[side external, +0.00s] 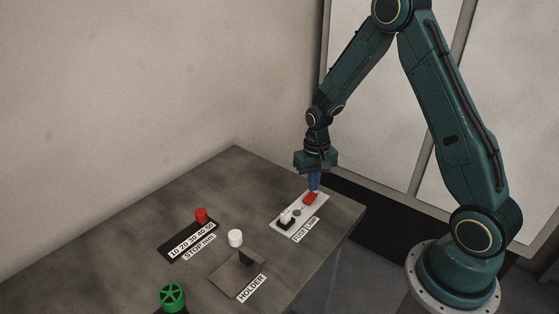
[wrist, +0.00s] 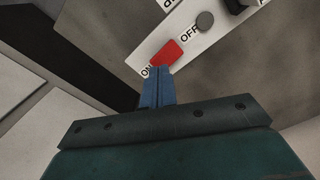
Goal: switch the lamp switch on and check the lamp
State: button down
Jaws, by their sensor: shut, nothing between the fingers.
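The red lamp switch (side external: 310,198) sits at the far end of a light plate (side external: 289,227). In the wrist view the switch (wrist: 167,53) lies between the printed words ON and OFF. My gripper (side external: 314,187) points down with its blue fingers shut and empty. In the wrist view the fingertips (wrist: 160,72) are at the ON end of the switch; I cannot tell whether they touch it. The lamp appears to be the small round grey dome (wrist: 205,21) beyond OFF, also in the side view (side external: 297,212). It looks dull grey, with no glow.
A white and black fuse part (side external: 286,218) sits on the same plate. The table's right edge is near the plate.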

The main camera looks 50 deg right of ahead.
jog(key=shift+f, duration=0.95)
dwell(1.1)
jog(key=shift+r, duration=0.15)
jog(key=shift+r, duration=3.35)
jog(key=shift+r, duration=0.1)
notch_tip(320, 180, up, 16)
jog(key=n+t, duration=0.3)
send_over(313, 195)
jog(key=s+a, duration=0.7)
jog(key=s, duration=0.1)
jog(key=s+a+r+n+t, duration=0.1)
jog(key=s+a+r, duration=0.1)
jog(key=s, duration=0.4)
jog(key=s+a+r+n+t, duration=0.1)
jog(key=s+a+r+n, duration=0.1)
jog(key=s, duration=0.5)
jog(key=shift+a+r+t, duration=0.25)
jog(key=shift+r+t, duration=0.05)
jog(key=shift+r, duration=0.55)
